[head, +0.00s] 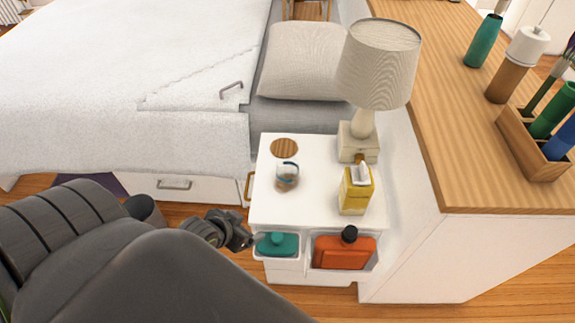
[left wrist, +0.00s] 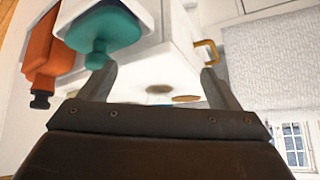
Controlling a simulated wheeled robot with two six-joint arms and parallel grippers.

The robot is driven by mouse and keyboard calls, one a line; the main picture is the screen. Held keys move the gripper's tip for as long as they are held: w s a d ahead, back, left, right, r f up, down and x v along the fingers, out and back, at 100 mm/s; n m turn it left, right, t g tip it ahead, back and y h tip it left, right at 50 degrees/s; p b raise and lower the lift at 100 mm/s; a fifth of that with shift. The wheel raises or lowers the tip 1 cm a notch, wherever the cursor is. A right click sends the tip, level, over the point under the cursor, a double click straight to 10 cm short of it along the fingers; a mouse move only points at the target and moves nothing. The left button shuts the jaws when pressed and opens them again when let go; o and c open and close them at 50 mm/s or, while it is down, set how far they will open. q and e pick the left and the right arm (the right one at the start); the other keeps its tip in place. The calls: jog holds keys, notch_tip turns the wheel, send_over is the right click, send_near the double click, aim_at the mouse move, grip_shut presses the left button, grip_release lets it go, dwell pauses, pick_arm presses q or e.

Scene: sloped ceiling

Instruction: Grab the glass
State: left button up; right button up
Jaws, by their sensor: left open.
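A small clear glass (head: 288,176) stands on the white nightstand (head: 262,205), in front of a round wooden coaster (head: 284,148). My left gripper (head: 246,238) is at the nightstand's front left corner, left of and nearer than the glass, apart from it. In the left wrist view, which looks upside down, the left gripper (left wrist: 159,78) has its fingers spread with nothing held. The coaster (left wrist: 187,98) shows small beyond the fingers there; the glass is hard to make out. My right gripper is not in view.
A teal bottle (head: 278,244) and an orange bottle (head: 340,252) sit in trays on the nightstand's front. A yellow tissue box (head: 355,190) and a lamp (head: 378,65) stand right of the glass. The bed (head: 120,90) is at left, a wooden-topped cabinet (head: 450,130) at right.

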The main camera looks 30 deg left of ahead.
aim_at(281, 173)
pick_arm(q)
jog(key=w+a+r+t+h, duration=0.2)
jog(key=w+r+t, duration=0.4)
jog(key=w+r, duration=0.1)
jog(key=shift+m, duration=0.4)
jog(key=b+x, duration=0.2)
jog(key=x, duration=0.9)
jog(key=shift+w+d+f, duration=0.1)
jog(key=shift+w, duration=0.15)
jog(key=shift+r+x, duration=0.25)
jog(key=shift+x, duration=1.05)
jog(key=shift+r+x, duration=0.2)
jog(key=shift+x, duration=1.05)
jog(key=shift+w, duration=0.2)
jog(key=c, duration=1.2)
